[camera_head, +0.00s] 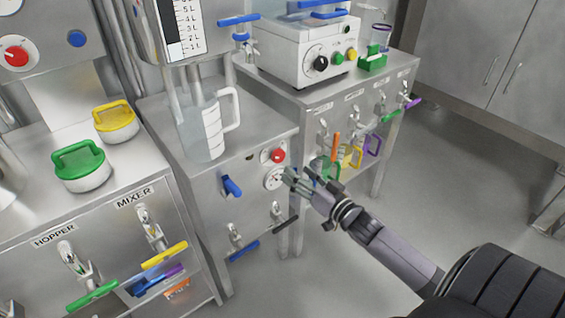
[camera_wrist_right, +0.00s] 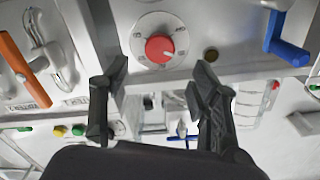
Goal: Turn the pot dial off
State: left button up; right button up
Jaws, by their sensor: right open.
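A dial with a red knob (camera_head: 278,155) on a white scale plate sits on the front of the middle steel cabinet, below the measuring jug (camera_head: 208,130). In the right wrist view the red knob (camera_wrist_right: 160,48) shows clearly on its round plate, with scale marks around it. My right gripper (camera_head: 291,178) is close in front of that panel, just below the knob in the head view. Its two fingers (camera_wrist_right: 158,100) are spread and empty, apart from the knob. The knob's exact setting cannot be read. My left gripper is not in view.
A blue lever (camera_head: 231,186) and taps are on the same panel. An orange handle (camera_head: 336,147) is to the right. Another red dial (camera_head: 16,56) is at the far left. Open floor lies right.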

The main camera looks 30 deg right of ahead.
aim_at(280, 158)
pick_arm(q)
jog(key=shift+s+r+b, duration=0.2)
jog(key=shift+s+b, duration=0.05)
jog(key=shift+b, duration=0.4)
pick_arm(e)
jog(key=w, duration=0.8)
jog(key=shift+a, duration=0.3)
jog(key=shift+s, duration=0.1)
jog(key=c, duration=1.1)
jog(key=shift+c, duration=0.2)
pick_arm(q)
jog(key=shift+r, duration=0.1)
